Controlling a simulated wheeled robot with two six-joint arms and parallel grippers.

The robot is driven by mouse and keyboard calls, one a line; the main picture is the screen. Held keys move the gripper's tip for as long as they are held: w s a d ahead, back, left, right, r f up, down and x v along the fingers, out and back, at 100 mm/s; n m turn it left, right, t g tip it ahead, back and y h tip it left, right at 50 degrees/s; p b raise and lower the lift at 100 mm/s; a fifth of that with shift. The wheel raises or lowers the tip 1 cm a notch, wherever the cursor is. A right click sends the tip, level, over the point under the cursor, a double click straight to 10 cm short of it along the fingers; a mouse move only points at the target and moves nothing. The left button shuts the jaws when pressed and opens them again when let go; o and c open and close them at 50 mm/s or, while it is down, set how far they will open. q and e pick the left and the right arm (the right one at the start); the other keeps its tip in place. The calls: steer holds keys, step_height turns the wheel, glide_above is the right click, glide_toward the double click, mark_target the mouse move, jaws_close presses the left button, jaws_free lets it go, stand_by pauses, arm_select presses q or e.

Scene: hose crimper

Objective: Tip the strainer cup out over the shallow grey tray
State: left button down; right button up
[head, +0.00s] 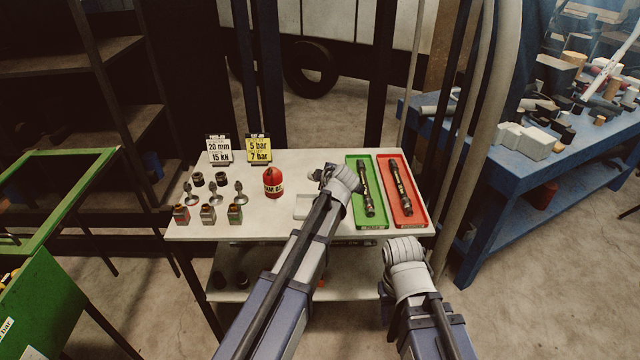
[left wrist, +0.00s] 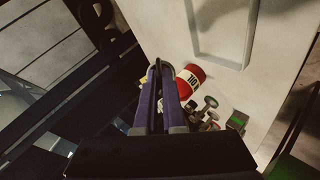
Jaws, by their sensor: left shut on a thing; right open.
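The shallow grey tray (head: 303,207) lies on the white table, partly hidden by my left arm; in the left wrist view the tray (left wrist: 247,40) looks empty where it shows. My left gripper (head: 325,175) is above the table just behind the tray. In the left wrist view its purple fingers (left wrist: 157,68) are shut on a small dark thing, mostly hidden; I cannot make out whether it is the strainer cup. My right gripper (head: 385,302) is open, low in front of the table's front right edge, mostly hidden by its wrist.
A red oil can (head: 273,183) stands left of the tray. Several small fittings (head: 208,213) stand farther left, with two signs (head: 258,150) behind. A green tray (head: 358,165) and a red tray (head: 407,220), each holding a dark hose, lie right. A blue bench (head: 490,150) stands beyond.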

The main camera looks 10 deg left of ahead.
arm_select(q)
steer(key=shift+s+d+f+m+t+y+b, duration=0.1)
steer(key=shift+f+m+t+y+b, duration=0.85)
steer(key=shift+b, duration=2.65)
steer(key=shift+d+f+m+t+y+b, duration=0.1)
steer(key=shift+m+t+y+b, duration=0.4)
steer(key=shift+t+y+b, duration=2.1)
steer(key=shift+s+d+f+m+t+h+b, duration=0.1)
steer(key=shift+f+m+t+b, duration=0.5)
steer(key=shift+b, duration=4)
steer(key=shift+r, duration=0.2)
